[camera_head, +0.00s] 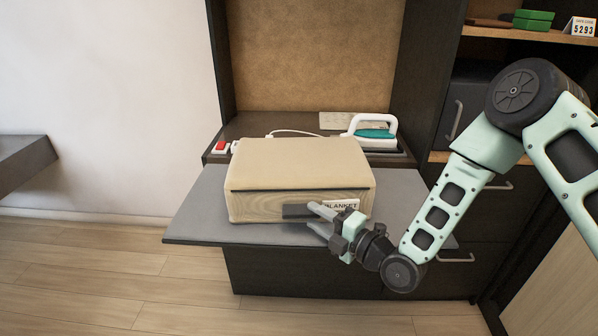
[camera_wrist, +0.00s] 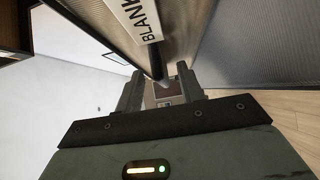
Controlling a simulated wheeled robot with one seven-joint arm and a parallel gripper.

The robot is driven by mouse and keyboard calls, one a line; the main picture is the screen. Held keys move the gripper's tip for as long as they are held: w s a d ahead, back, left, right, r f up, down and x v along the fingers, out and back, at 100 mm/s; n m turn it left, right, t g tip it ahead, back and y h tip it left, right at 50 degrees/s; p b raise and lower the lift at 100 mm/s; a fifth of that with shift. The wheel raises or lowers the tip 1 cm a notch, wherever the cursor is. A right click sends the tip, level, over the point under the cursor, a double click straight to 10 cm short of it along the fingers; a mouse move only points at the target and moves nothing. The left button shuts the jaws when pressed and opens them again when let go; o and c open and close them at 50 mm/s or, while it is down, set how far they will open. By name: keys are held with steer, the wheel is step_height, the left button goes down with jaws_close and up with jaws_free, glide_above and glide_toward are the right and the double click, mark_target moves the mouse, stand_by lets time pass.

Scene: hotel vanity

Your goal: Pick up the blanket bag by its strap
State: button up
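The beige blanket bag (camera_head: 290,165) lies flat on a grey pull-out board (camera_head: 200,212). Its front carries a dark strap (camera_head: 296,211) and a white "BLANKET" label (camera_head: 341,205). My gripper (camera_head: 316,217) is at the bag's front face, its fingers apart near the strap's right part. In the wrist view, my gripper (camera_wrist: 159,85) is open, with the end of the dark strap (camera_wrist: 156,63) showing between the two fingers. The label (camera_wrist: 137,20) is just above them. I cannot tell whether the fingers touch the strap.
A shelf at upper right holds green boxes (camera_head: 533,19) and a number card (camera_head: 580,27). Drawers with handles are at right. Floor at left is clear.

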steer(key=shift+x, duration=1.1)
jaws_close()
stand_by(0.5)
steer(key=shift+r, duration=0.1)
